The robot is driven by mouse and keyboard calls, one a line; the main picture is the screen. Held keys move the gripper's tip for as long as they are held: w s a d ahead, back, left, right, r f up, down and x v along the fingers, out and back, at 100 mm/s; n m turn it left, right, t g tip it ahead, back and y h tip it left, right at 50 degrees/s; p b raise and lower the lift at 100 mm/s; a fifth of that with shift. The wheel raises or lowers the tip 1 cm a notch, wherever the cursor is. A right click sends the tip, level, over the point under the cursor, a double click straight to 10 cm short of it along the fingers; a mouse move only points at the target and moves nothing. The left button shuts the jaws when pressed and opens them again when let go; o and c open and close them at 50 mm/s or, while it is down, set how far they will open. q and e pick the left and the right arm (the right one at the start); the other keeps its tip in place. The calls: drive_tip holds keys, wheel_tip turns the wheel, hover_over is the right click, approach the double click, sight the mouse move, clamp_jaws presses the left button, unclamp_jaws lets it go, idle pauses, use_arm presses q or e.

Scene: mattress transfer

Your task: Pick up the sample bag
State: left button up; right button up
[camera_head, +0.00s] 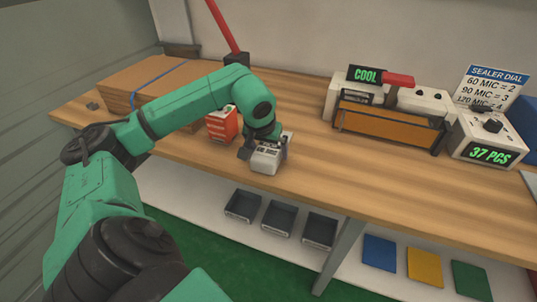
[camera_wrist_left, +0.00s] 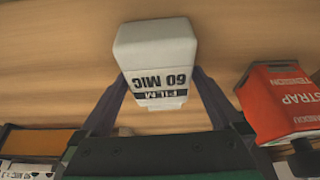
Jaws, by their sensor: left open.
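The sample bag is a small white block-shaped pack (camera_head: 264,160) standing on the wooden bench near its front edge. In the left wrist view the sample bag (camera_wrist_left: 157,48) shows black print reading "FILM" and "60 MIC", upside down. My left gripper (camera_head: 265,147) is at the bag, reaching down from behind it. In the left wrist view my left gripper (camera_wrist_left: 160,78) is open, with one finger on each side of the bag's lower part. I cannot tell whether the fingers touch it. My right gripper is not in view.
A red strap-tension box (camera_head: 222,125) stands close to the left of the bag; it also shows in the left wrist view (camera_wrist_left: 280,103). A sealer (camera_head: 390,122) and a "37 PCS" scale (camera_head: 487,140) stand at right. Cardboard (camera_head: 150,82) lies at left. Grey trays (camera_head: 279,217) sit below.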

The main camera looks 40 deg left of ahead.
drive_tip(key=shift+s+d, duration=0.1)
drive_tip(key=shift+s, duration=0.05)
use_arm(q)
drive_tip(key=shift+f, duration=0.15)
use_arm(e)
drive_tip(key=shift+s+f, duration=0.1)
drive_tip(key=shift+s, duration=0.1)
